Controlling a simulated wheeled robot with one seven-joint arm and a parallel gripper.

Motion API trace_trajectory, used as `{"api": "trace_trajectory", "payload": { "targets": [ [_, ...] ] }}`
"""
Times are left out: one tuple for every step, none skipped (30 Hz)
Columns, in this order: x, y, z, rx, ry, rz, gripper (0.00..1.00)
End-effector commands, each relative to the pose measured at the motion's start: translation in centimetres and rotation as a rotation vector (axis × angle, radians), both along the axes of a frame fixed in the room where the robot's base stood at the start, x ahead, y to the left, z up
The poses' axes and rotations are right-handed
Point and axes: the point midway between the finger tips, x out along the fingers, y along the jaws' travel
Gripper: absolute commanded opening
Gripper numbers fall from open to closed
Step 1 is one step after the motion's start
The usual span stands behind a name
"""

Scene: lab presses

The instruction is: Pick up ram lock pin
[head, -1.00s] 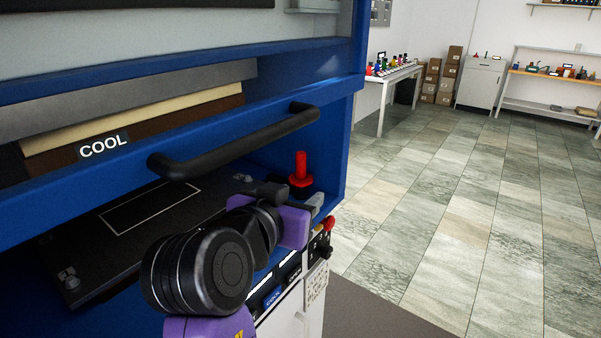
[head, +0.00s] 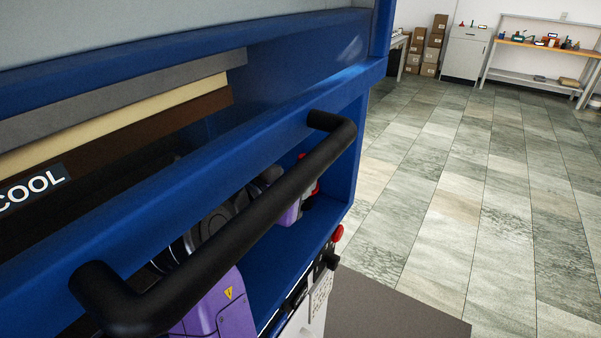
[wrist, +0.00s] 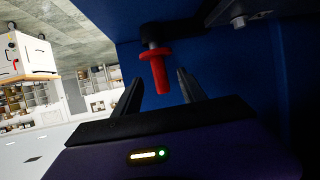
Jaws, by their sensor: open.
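The ram lock pin is red with a wide collar. In the wrist view the pin (wrist: 158,72) stands out from a dark fitting on the blue press wall, with its free end towards me. My gripper (wrist: 160,77) is open, one dark finger on each side of the pin in the picture. The pin's end appears between the fingertips; I see no contact, and the exact depth is unclear. In the head view only a bit of red pin (head: 316,187) shows behind the black handle, which also hides most of my gripper.
The black bar handle (head: 240,220) crosses the front of the blue press frame (head: 368,88), close to my arm. A red button (head: 337,233) sits on the press's front corner. A bolt head (wrist: 238,21) is right of the pin. Open tiled floor lies to the right.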

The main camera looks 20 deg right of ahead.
Motion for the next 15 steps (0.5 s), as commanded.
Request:
{"api": "trace_trajectory", "payload": {
  "targets": [
    [0.4, -0.4, -0.1, 0.000, 0.002, -0.001, 0.49],
    [0.6, -0.6, -0.2, 0.000, 0.001, -0.002, 0.49],
    [0.8, -0.9, -0.3, 0.000, 0.001, -0.002, 0.49],
    [0.9, -1.1, -0.3, 0.000, 0.001, -0.002, 0.49],
    [1.1, -1.3, -0.3, 0.000, 0.001, -0.002, 0.49],
    [1.5, -1.6, -0.4, 0.000, 0.002, -0.001, 0.49],
    [1.7, -1.9, -0.5, 0.000, 0.003, -0.001, 0.49],
    [2.0, -2.2, -0.6, 0.000, 0.003, -0.001, 0.49],
    [2.4, -2.7, -0.7, -0.001, 0.004, -0.002, 0.49],
    [2.7, -3.0, -0.8, 0.000, 0.003, -0.001, 0.49],
    [3.0, -3.3, -1.1, 0.000, 0.003, 0.000, 0.49],
    [3.4, -3.6, -1.4, 0.000, 0.003, -0.001, 0.49],
    [3.6, -3.8, -1.5, 0.000, 0.002, -0.001, 0.49],
    [3.8, -4.0, -1.7, 0.000, 0.002, -0.001, 0.49],
    [3.9, -4.2, -1.8, 0.000, 0.002, -0.001, 0.49]
  ]
}}
